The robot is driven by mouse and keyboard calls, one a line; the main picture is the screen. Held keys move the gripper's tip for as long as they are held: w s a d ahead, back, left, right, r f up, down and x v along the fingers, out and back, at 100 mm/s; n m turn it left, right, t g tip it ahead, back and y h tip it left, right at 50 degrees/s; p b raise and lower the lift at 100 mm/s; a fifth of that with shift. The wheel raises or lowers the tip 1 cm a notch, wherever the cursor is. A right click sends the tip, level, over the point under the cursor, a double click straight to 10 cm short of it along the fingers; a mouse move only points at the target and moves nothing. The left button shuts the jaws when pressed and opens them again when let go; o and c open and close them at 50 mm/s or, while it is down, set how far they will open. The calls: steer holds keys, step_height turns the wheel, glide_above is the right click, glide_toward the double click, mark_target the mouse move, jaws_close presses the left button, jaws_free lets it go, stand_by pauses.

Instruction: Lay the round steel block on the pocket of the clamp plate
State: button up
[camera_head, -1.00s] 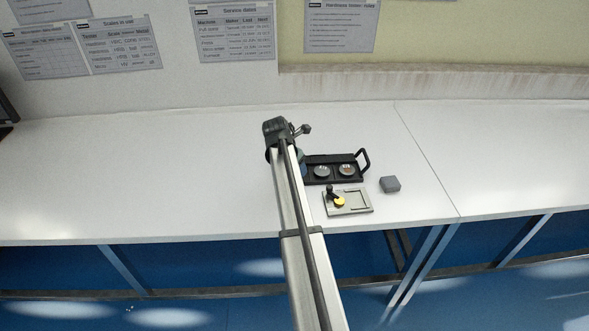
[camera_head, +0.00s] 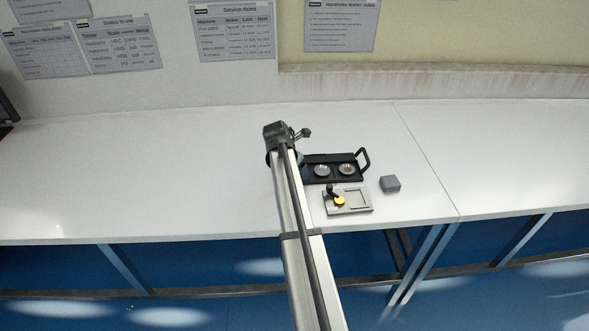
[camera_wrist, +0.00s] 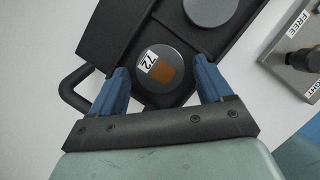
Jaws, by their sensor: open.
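A round steel block (camera_wrist: 160,66) with a white label reading 72 and a brown square patch sits in the black tray (camera_wrist: 109,28) in the wrist view. My gripper (camera_wrist: 160,68) is open, with one blue finger on each side of this block. Whether the fingers touch it, I cannot tell. My arm hides this end of the tray in the head view. The clamp plate (camera_head: 360,208) lies in front of the tray, with a square pocket (camera_head: 357,198) at its right and a black lever with a yellow part at its left. The pocket looks empty.
Two more round blocks (camera_head: 321,171) (camera_head: 347,169) sit in the tray, which has a raised handle (camera_head: 365,159) at its right end. A grey block (camera_head: 390,184) lies right of the clamp plate. The white table is clear at the left.

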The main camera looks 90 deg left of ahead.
steer(key=v, duration=1.3)
steer(key=shift+d+r, duration=0.25)
steer(key=shift+r, duration=0.15)
steer(key=shift+c, duration=1.1)
